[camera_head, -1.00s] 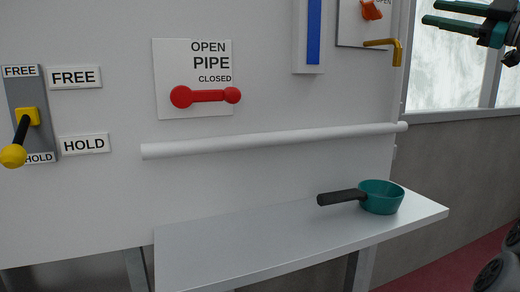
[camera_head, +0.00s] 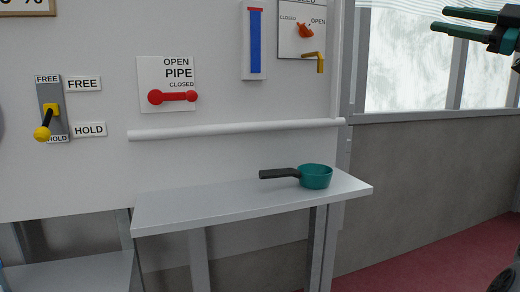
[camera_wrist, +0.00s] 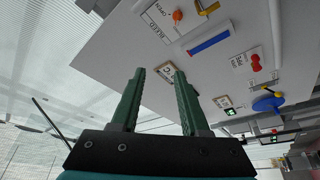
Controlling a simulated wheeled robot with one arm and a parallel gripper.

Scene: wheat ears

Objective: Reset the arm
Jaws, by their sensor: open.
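My gripper (camera_head: 462,20) is at the upper right of the head view, in front of the window and clear of the wall panel. Its two green fingers point left and stand apart with nothing between them. In the wrist view my gripper (camera_wrist: 157,92) is open and empty. The fingers point toward the panel, which looks tilted there, and touch nothing that I can see.
A shelf (camera_head: 230,205) holds a teal pan (camera_head: 316,177) with a dark handle. Above are a white rail (camera_head: 235,130), a red pipe lever (camera_head: 174,97), a yellow-knobbed lever (camera_head: 46,124) and a blue gauge (camera_head: 255,40). Room right of the shelf is free.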

